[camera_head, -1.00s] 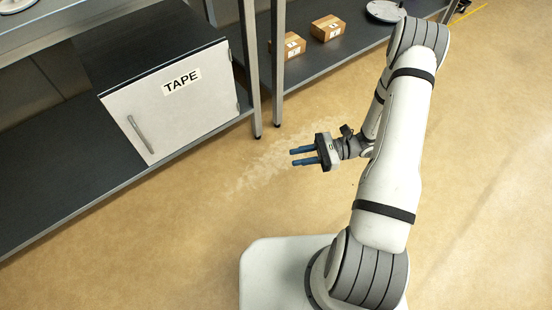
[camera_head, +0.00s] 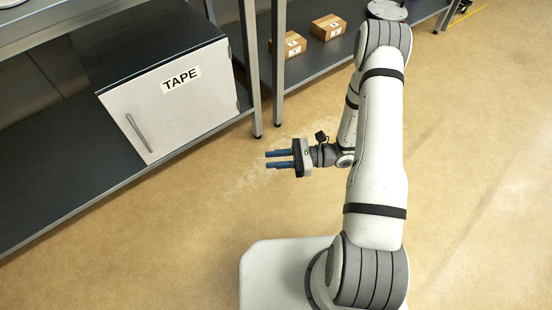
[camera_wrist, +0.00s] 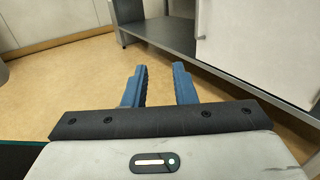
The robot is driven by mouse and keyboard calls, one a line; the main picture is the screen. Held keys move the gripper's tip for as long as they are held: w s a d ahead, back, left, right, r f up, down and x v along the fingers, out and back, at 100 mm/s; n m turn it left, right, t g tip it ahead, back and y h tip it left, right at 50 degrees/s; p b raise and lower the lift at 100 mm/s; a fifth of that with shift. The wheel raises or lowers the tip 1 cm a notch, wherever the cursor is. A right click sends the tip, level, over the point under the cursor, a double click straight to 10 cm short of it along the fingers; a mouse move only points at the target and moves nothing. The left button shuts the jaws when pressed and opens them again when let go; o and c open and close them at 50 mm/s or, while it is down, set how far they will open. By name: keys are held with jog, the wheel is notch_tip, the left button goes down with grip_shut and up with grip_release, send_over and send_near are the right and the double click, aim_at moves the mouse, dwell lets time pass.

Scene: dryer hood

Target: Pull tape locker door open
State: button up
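The tape locker (camera_head: 150,40) is a dark-topped box on the lower shelf at the left in the head view. Its white door (camera_head: 172,105) bears the label TAPE and looks shut. A grey vertical bar handle (camera_head: 139,133) is near the door's left edge, with hinges at the right edge. My gripper (camera_head: 267,159) is open and empty, to the right of the locker and well apart from it, its blue fingers pointing left. In the wrist view my gripper (camera_wrist: 160,72) shows a clear gap between its fingers. Part of the white door (camera_wrist: 238,38) shows there at upper right; the handle is hard to make out.
A shelf post (camera_head: 250,70) stands just right of the locker. Two cardboard boxes (camera_head: 328,27) sit on the shelf behind, near a round grey item (camera_head: 387,10). The tan floor (camera_head: 190,215) between my gripper and the locker is clear.

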grip_shut()
dwell(1.3)
jog(key=c, duration=0.5)
grip_release()
jog(key=o, duration=0.5)
jog(key=d+p, duration=0.1)
jog(key=d, duration=0.7)
jog(key=shift+p, duration=0.35)
jog(key=shift+w, duration=0.1)
jog(key=shift+c, duration=0.2)
